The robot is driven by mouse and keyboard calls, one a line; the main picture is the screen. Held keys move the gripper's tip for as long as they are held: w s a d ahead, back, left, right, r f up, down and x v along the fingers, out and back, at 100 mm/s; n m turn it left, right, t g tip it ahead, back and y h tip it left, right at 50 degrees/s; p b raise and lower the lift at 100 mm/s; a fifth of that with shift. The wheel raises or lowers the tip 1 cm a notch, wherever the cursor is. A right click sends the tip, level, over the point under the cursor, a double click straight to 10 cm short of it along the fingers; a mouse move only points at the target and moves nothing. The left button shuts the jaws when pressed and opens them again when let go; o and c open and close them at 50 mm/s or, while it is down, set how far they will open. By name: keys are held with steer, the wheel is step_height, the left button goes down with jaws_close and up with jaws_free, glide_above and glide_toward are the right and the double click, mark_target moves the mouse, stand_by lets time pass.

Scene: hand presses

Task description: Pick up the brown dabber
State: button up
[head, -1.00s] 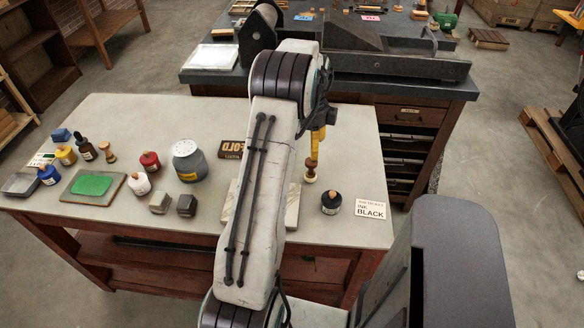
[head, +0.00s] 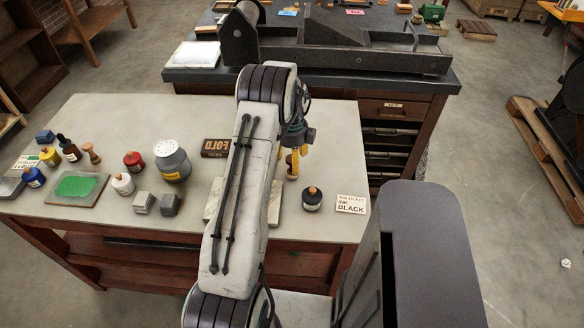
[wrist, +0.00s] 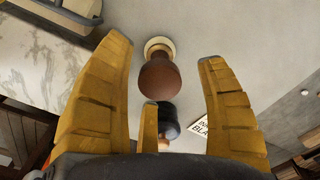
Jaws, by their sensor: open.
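The brown dabber (wrist: 160,76) has a round brown knob above a cream base. In the wrist view it lies between the tips of my yellow fingers, with space on both sides. In the head view the dabber (head: 292,173) stands on the pale table to the right of my arm, partly hidden by my fingers. My gripper (wrist: 164,50) is open and empty. In the head view my gripper (head: 298,158) points down at the dabber's upper part. I cannot tell whether any finger touches it.
A black ink bottle (head: 312,203) stands close in front of the dabber, beside a "BLACK" card (head: 351,204). A pale slab (head: 275,203) lies partly behind my arm. A "FOLD" block (head: 215,148) and several bottles are farther left. A dark press (head: 340,55) stands behind.

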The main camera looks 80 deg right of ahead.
steer(key=shift+f, duration=0.4)
steer(key=c, duration=1.3)
steer(key=shift+r, duration=0.1)
